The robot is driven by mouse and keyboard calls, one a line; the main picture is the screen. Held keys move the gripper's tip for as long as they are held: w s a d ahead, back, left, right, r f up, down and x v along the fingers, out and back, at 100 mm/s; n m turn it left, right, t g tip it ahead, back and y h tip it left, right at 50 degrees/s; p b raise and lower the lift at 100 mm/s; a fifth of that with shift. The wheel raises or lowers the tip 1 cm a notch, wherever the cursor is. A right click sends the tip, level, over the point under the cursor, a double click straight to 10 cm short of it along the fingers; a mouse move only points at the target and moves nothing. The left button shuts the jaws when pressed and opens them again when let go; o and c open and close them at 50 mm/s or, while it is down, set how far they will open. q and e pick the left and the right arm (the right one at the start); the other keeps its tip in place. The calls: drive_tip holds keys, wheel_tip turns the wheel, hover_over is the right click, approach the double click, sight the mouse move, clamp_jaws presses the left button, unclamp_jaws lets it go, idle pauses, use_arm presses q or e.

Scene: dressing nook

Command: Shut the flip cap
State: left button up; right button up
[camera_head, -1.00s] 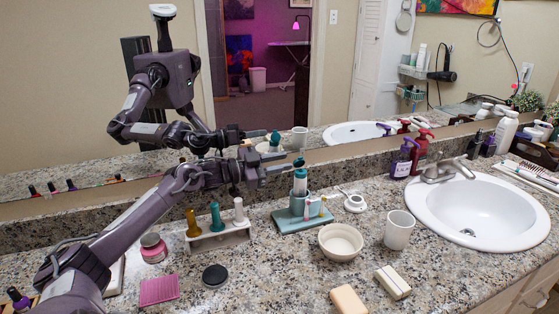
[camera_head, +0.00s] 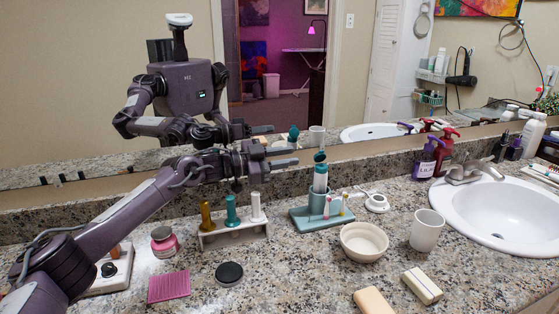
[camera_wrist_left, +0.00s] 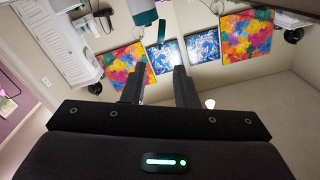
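A white and teal bottle (camera_head: 320,180) stands upright in a teal cup on a holder (camera_head: 312,217) near the mirror. Its dark teal flip cap (camera_head: 319,156) stands raised at the top, so it looks open. My left gripper (camera_head: 287,158) is level with the cap, to its left, with a small gap between fingertips and cap. In the left wrist view its two fingers (camera_wrist_left: 158,80) are spread with nothing between them. The bottle (camera_wrist_left: 140,12) and the flip cap (camera_wrist_left: 161,30) show beyond the fingertips there. My right gripper is not in view.
A rack with several tubes (camera_head: 235,236) stands below my left forearm. A bowl (camera_head: 364,242), a white cup (camera_head: 426,230) and a small white pot (camera_head: 377,202) lie right of the holder. The mirror (camera_head: 370,80) behind shows my reflection. Pump bottles (camera_head: 426,160) stand near the sink.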

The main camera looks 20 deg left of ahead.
sight(320, 156)
use_arm(q)
drive_tip(key=x, duration=0.7)
drive_tip(key=shift+w+d, duration=0.2)
drive_tip(key=shift+d, duration=0.15)
drive_tip(key=shift+c, duration=0.3)
clamp_jaws()
